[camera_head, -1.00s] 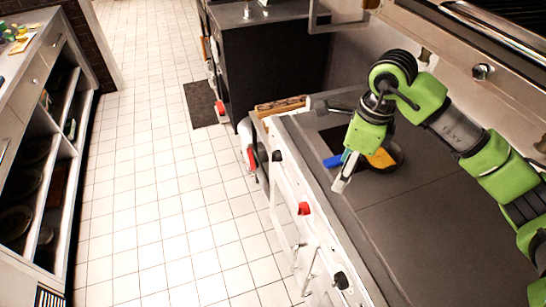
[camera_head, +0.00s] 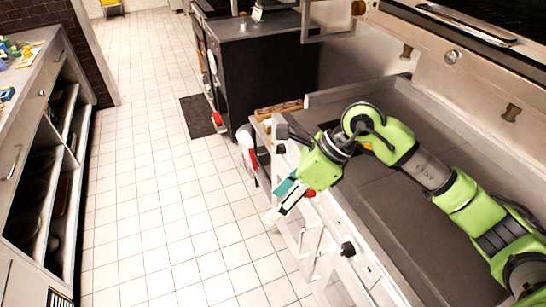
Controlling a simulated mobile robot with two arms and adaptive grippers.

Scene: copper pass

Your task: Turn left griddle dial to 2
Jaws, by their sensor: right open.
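The griddle (camera_head: 380,205) is a flat dark plate at the right, with a pale front panel (camera_head: 328,225) facing the aisle. The panel carries a black dial (camera_head: 281,148) at the far end, a red dial (camera_head: 310,193) in the middle, partly hidden by my gripper, and a black dial (camera_head: 348,249) nearer me. Which one is the left dial, and the setting marks, I cannot make out. My right gripper (camera_head: 277,203) is open and empty, fingers pointing down-left, in front of the panel near the red dial. Contact with the dial cannot be told. My left gripper is not in view.
A dark cabinet (camera_head: 262,75) stands beyond the griddle, with a dark mat (camera_head: 198,115) on the floor beside it. A shelved counter (camera_head: 30,130) runs along the left. The tiled aisle (camera_head: 150,200) is clear. A pan on the griddle is mostly hidden by my arm.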

